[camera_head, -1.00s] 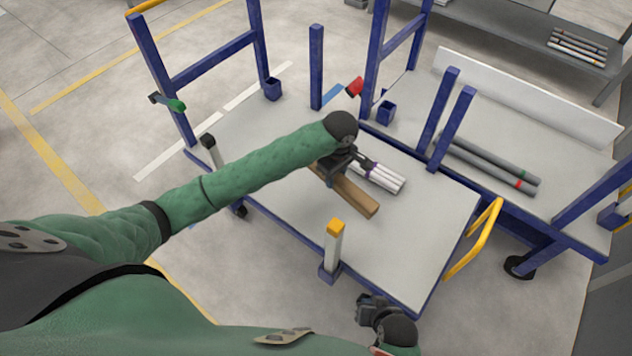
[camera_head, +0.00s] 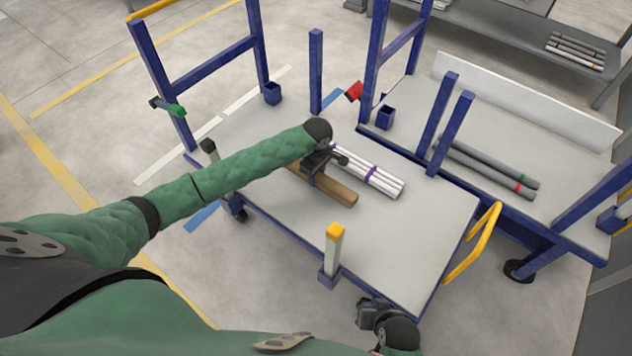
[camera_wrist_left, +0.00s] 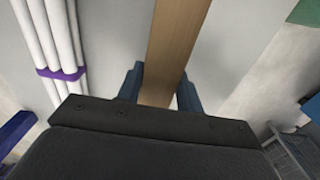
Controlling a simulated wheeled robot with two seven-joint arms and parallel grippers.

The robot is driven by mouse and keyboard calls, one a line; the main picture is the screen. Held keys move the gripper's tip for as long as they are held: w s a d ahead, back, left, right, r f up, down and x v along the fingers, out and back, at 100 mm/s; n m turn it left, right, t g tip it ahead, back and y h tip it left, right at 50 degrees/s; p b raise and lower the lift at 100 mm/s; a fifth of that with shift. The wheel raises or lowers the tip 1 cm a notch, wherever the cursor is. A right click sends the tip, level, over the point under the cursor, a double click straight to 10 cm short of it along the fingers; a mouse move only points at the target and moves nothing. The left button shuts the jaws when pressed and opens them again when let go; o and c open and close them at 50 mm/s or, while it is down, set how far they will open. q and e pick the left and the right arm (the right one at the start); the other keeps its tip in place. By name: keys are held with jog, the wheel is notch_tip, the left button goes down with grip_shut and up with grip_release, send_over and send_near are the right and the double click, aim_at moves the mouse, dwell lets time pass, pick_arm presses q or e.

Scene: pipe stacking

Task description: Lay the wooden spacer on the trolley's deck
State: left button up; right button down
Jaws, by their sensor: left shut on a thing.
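The wooden spacer (camera_head: 335,188) is a brown beam over the pale grey deck of the trolley (camera_head: 405,245). My left gripper (camera_head: 314,178) is shut on it near its middle. In the left wrist view the spacer (camera_wrist_left: 172,50) runs between the two fingers. I cannot tell whether the spacer touches the deck or hangs just above it. A bundle of white pipes with purple bands (camera_head: 382,178) lies on the deck beside the spacer, roughly parallel and apart from it. My right gripper (camera_head: 366,312) is at the bottom, off the trolley's front edge; its fingers are unclear.
A white post with a yellow top (camera_head: 334,245) stands at the deck's near edge. Blue posts (camera_head: 316,70) rise at the far side. A second blue cart (camera_head: 560,205) with grey pipes (camera_head: 490,168) adjoins on the right. The deck's right part is clear.

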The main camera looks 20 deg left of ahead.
pick_arm(q)
jog(key=shift+w+a+f, duration=0.15)
jog(key=shift+w+f, duration=0.05)
jog(key=shift+f, duration=1.95)
jog(key=o, duration=1.1)
